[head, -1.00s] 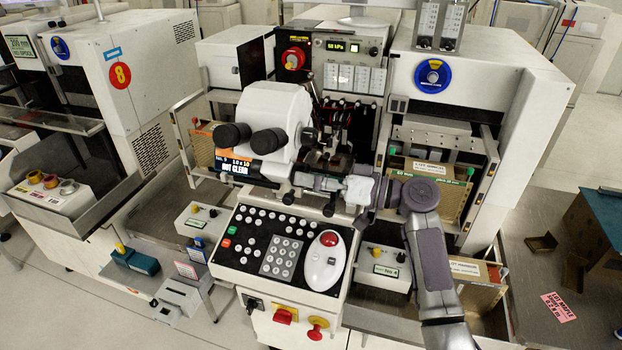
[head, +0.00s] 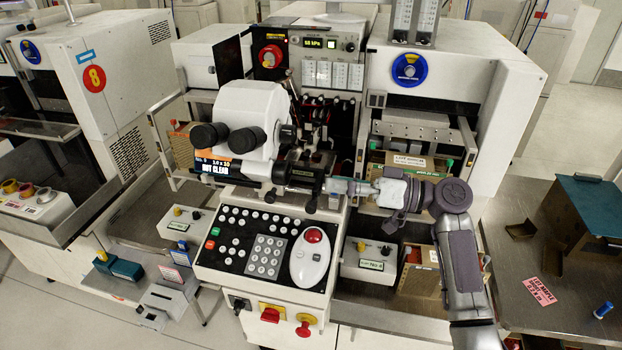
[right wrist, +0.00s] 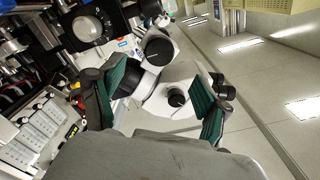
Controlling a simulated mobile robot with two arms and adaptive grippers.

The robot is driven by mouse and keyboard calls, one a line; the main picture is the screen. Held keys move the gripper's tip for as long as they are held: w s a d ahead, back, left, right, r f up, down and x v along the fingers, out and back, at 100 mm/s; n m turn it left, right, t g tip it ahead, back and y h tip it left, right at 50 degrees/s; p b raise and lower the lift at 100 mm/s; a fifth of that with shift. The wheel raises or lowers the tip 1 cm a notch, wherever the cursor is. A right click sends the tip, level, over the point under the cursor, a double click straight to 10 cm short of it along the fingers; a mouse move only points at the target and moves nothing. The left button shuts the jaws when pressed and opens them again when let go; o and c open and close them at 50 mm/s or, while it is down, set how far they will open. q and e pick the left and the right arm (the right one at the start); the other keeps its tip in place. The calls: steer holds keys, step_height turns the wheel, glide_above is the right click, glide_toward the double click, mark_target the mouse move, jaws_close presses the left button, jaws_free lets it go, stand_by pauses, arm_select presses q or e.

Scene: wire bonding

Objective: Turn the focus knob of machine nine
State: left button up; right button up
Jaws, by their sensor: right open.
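The machine in the middle carries a white microscope head (head: 252,108) with two black eyepieces (head: 228,137). A dark round knob (head: 287,133) sits on its right side in the head view. In the right wrist view a black knob (right wrist: 176,98) on a white round face shows between and beyond the fingers; I take it as the focus knob. My right gripper (head: 332,186) comes in from the right, below and to the right of the microscope head. Its green-padded fingers (right wrist: 158,98) are spread, with nothing between them up close. My left gripper is not in view.
A small display (head: 215,168) with orange and white text is below the eyepieces. A control panel (head: 222,262) with buttons and a white mouse-like device (head: 311,258) lies in front. Machine eight (head: 95,79) stands left. A bench with a blue-topped box (head: 592,205) is right.

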steer(key=shift+v, duration=1.4)
